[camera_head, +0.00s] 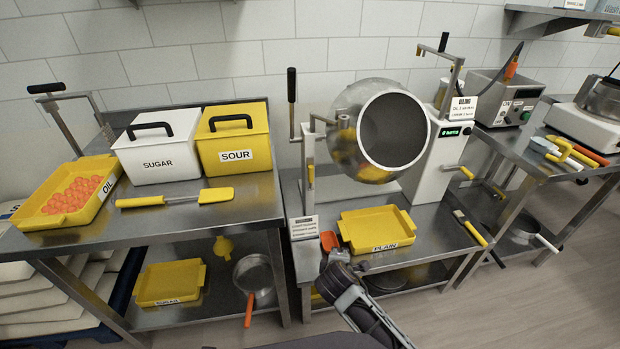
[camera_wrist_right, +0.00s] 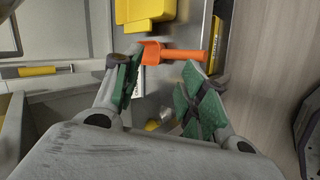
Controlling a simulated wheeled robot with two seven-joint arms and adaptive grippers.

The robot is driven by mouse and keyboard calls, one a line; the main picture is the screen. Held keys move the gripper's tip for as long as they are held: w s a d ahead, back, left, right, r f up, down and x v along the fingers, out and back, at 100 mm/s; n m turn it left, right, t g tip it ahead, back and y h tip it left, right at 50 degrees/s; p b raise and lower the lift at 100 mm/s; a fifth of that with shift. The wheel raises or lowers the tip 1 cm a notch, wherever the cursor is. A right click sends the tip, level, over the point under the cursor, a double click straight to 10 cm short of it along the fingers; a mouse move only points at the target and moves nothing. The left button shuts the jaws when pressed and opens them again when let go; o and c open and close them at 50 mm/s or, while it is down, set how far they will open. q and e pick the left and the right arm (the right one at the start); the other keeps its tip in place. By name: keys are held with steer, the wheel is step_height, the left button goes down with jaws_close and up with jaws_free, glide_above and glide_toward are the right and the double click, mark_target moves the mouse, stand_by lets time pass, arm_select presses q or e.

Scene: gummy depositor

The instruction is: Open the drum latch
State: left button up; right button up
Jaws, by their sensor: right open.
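The drum (camera_head: 372,130) is a round metal vessel with a wide dark mouth, tilted to face front right on its stand. A post left of it carries a lever with a black grip (camera_head: 291,85) standing upright. A small yellow piece (camera_head: 311,176) sits lower on this post. I cannot tell which part is the latch. My right gripper (camera_head: 332,258) is low in front of the drum bench, well below the lever. In the right wrist view it (camera_wrist_right: 163,84) is open, and an orange scoop (camera_wrist_right: 176,53) shows beyond its fingers. My left gripper is not in view.
A yellow PLAIN tray (camera_head: 377,247) lies on the bench below the drum. The left table holds a white SUGAR bin (camera_head: 158,158), a yellow SOUR bin (camera_head: 234,155) and an OIL tray (camera_head: 32,218). A white control box (camera_head: 437,165) stands right of the drum.

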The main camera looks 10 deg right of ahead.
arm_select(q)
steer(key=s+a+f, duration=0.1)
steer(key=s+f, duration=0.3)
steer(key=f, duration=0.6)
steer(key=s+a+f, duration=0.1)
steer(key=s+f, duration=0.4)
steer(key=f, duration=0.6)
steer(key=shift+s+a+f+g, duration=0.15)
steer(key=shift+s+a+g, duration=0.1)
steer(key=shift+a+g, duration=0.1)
arm_select(e)
steer(key=w+a+r+n+t, duration=0.2)
steer(key=w+r+n+t, duration=0.2)
steer(key=w+n, duration=0.5)
steer(key=w+a+r+n+t, duration=0.3)
steer(key=w+r+n+t, duration=0.1)
steer(key=w+n, duration=0.6)
steer(key=shift+a+r+n+t, duration=0.2)
steer(key=shift+n+t, duration=0.4)
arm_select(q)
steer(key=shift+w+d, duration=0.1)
arm_select(e)
steer(key=shift+w, duration=0.1)
